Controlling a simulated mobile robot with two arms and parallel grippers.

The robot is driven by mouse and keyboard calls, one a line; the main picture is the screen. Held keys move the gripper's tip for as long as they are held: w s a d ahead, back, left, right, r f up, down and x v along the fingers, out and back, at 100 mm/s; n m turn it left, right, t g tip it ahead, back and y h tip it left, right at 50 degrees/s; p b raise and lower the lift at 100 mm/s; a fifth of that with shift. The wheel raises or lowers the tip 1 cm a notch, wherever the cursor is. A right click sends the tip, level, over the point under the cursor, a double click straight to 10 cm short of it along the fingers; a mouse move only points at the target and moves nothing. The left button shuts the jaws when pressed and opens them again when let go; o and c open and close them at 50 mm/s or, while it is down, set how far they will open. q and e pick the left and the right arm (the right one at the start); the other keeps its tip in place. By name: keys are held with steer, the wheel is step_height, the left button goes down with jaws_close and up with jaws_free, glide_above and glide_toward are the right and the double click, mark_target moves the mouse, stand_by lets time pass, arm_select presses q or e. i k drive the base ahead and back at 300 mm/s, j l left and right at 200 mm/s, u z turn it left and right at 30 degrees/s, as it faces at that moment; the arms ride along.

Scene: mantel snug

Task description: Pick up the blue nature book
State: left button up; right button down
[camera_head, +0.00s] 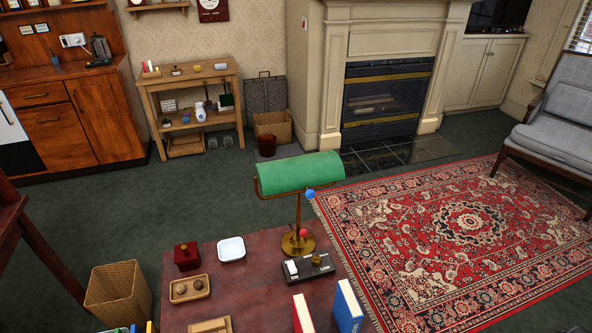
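A blue book (348,309) stands upright near the right front edge of the dark red table, cut off by the bottom of the picture. Its pale side shows on the left; I cannot read a title. A red book (302,314) stands to its left, with a gap between them. Neither of my grippers is in view.
The table (262,277) also holds a green-shaded lamp (300,173), a black desk stand (307,267), a white dish (231,249), a red box (187,256) and a wooden tray (190,288). A wicker basket (118,291) stands left. The patterned rug (465,225) is clear.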

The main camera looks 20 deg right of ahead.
mark_target(349, 314)
steer(key=z, duration=1.2)
